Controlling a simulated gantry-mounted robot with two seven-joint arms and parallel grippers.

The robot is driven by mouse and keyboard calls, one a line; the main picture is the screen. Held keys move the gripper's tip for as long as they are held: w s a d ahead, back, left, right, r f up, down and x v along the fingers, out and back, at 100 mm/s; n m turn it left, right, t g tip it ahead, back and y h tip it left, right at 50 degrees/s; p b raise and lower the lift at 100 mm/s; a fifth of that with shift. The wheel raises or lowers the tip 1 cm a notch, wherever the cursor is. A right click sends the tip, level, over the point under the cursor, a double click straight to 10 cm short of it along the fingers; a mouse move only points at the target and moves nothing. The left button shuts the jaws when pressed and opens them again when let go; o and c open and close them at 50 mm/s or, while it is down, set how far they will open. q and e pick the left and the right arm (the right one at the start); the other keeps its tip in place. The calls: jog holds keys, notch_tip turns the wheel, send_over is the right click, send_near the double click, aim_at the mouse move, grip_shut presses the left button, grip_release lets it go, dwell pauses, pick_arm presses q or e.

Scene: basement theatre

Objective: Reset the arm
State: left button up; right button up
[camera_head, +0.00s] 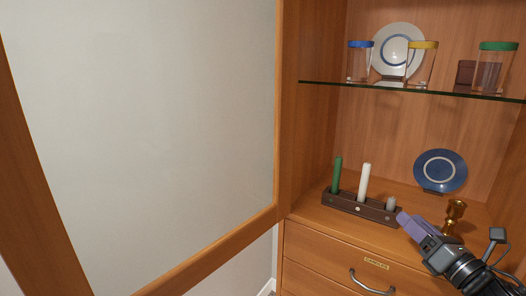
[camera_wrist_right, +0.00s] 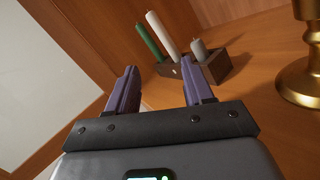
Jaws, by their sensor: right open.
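My right gripper (camera_head: 408,222) is in the lower right of the head view, in front of the cabinet's lower shelf. Its two purple fingers stand apart with nothing between them in the right wrist view (camera_wrist_right: 158,90). A dark wooden candle holder (camera_head: 360,207) stands on the shelf just left of and beyond the fingers. It holds a green candle (camera_head: 337,174), a taller-standing white candle (camera_head: 363,182) and a short grey candle (camera_head: 391,204). My left gripper shows in neither view.
A brass candlestick (camera_head: 454,216) stands close beside my right gripper. A blue plate (camera_head: 440,171) stands behind it. Above, a glass shelf (camera_head: 400,90) carries lidded jars and a white plate (camera_head: 398,38). An open cabinet door (camera_head: 281,110) fills the left. A drawer (camera_head: 320,262) labelled "CANDLES" is below.

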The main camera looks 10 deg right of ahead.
jog(key=s+a+f+m+g+y, duration=0.1)
jog(key=a+f+m+g+y, duration=0.1)
jog(key=a+f, duration=0.5)
jog(key=s+a+f+m+g+y+p, duration=0.1)
jog(key=a+f+m+g+y, duration=0.15)
jog(key=a, duration=0.85)
jog(key=s+a+f+m+g+y, duration=0.1)
jog(key=a+f+y, duration=0.1)
jog(key=a+f, duration=0.5)
jog(key=s+d+f+m+g+h+p, duration=0.3)
jog(key=s+f+m+h, duration=0.5)
jog(key=s+f+m, duration=0.7)
jog(key=s+d+f+m+g+h, duration=0.1)
jog(key=s+d+f+m+g, duration=0.15)
jog(key=s+m+g, duration=0.35)
jog(key=s+d+f+m+g+h, duration=0.1)
jog(key=s+f+m+g, duration=0.15)
jog(key=s+m, duration=0.35)
notch_tip(320, 180, up, 21)
jog(key=n+t+p, duration=0.1)
jog(key=p, duration=1.9)
jog(key=shift+s+f+p, duration=0.2)
jog(key=shift+s+p, duration=0.05)
jog(key=shift+p, duration=0.1)
